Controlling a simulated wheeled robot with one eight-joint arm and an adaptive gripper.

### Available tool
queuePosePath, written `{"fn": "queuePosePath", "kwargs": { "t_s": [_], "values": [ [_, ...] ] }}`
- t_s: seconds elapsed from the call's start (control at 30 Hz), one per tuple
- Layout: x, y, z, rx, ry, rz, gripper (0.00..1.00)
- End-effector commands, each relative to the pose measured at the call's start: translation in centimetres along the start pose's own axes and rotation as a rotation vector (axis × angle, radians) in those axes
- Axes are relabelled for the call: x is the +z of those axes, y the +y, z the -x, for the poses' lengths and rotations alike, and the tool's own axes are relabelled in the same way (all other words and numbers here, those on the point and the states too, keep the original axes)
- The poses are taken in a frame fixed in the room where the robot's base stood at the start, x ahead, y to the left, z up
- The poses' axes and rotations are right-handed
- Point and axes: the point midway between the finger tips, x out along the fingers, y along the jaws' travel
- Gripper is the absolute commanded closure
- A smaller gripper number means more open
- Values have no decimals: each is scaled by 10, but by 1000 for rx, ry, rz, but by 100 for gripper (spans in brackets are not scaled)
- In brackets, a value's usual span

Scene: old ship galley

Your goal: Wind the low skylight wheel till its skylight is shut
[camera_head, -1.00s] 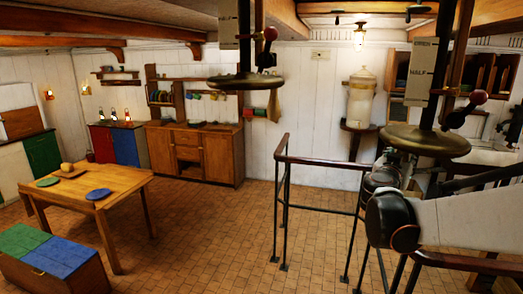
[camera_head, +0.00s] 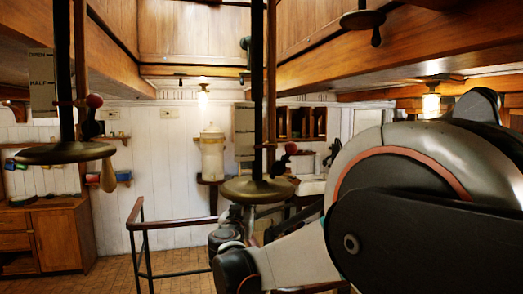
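Two brass handwheels hang on dark vertical shafts. The left wheel (camera_head: 66,152) has a red-topped crank knob (camera_head: 94,101) and sits higher in the picture. The middle wheel (camera_head: 257,188) sits lower and has a dark red knob (camera_head: 291,148) at its right. A pale marker plate (camera_head: 42,80) by the left shaft reads OPEN and HALF. The middle shaft's plate (camera_head: 244,130) is too small to read surely. My arm reaches in from the right to just below the middle wheel. My gripper (camera_head: 232,217) is small and dark there; its fingers are unclear, and I cannot tell whether it touches.
A third, smaller wheel (camera_head: 362,18) hangs at the top right. A railing (camera_head: 180,223) stands beyond the middle wheel. A wooden cabinet (camera_head: 45,240) is at the left, with open tiled floor (camera_head: 115,275) between. Heavy ceiling beams run overhead.

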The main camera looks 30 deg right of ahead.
Motion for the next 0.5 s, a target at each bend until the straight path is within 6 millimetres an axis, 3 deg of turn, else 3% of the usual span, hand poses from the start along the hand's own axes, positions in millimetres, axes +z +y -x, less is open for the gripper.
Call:
{"fn": "queuePosePath", "kwargs": {
  "t_s": [0.17,0.4,0.5],
  "values": [
    [0,4,-1,1,0,0,96],
    [1,45,-12,5,0,0,96],
    [1,54,-14,3,0,0,96]
  ]
}}
